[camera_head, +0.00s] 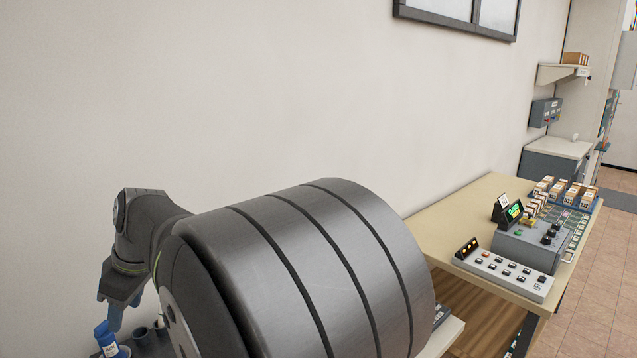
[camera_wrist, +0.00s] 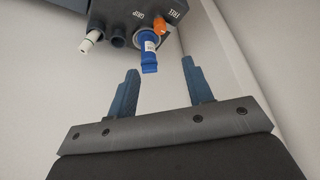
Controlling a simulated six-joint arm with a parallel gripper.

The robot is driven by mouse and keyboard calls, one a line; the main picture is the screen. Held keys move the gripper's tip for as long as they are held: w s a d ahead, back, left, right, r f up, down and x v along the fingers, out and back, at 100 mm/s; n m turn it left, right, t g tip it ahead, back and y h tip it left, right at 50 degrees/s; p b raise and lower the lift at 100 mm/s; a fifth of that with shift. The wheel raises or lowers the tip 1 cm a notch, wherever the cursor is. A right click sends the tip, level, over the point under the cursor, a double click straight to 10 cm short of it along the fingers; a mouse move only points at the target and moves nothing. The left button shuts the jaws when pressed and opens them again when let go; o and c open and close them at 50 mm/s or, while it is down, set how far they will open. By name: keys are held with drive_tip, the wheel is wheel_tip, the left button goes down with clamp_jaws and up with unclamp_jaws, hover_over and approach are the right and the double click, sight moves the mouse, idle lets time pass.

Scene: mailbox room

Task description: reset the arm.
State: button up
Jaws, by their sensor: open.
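My gripper (camera_wrist: 160,84) is open in the wrist view, with its two blue fingers apart and nothing between their tips. Just beyond the tips, a blue tool with a white label (camera_wrist: 150,53) sits in a dark holder (camera_wrist: 117,13), by the word "GRIP". In the head view my gripper (camera_head: 118,314) is at the lower left, pointing down, close to the same blue tool (camera_head: 106,338). I cannot tell from these views whether the fingers touch it. My large grey arm link fills the lower middle of the head view.
An orange piece (camera_wrist: 158,27) and a white-tipped piece (camera_wrist: 90,41) are also in the holder. A pale wall stands behind my arm. At right, a wooden table (camera_head: 440,226) bears a button panel (camera_head: 506,275), a grey control box (camera_head: 532,243) and several small boxes.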

drive_tip(key=x, duration=1.7)
drive_tip(key=shift+s, duration=0.1)
drive_tip(key=shift+a+f, duration=0.2)
drive_tip(key=shift+r+m, duration=0.1)
drive_tip(key=shift+m, duration=0.4)
drive_tip(key=shift+s+m+t+h, duration=0.15)
drive_tip(key=shift+m+t, duration=0.5)
drive_tip(key=shift+m, duration=1)
drive_tip(key=shift+s+m+t+h, duration=0.2)
drive_tip(key=shift+m+t, duration=0.45)
drive_tip(key=shift+m, duration=1)
drive_tip(key=shift+w+a+m+t+h, duration=0.1)
drive_tip(key=shift+m+t+h, duration=0.5)
drive_tip(key=shift+m, duration=1.3)
drive_tip(key=shift+a+m+h, duration=0.1)
drive_tip(key=shift+m+h, duration=0.65)
drive_tip(key=shift+m, duration=1.35)
drive_tip(key=shift+t, duration=0.3)
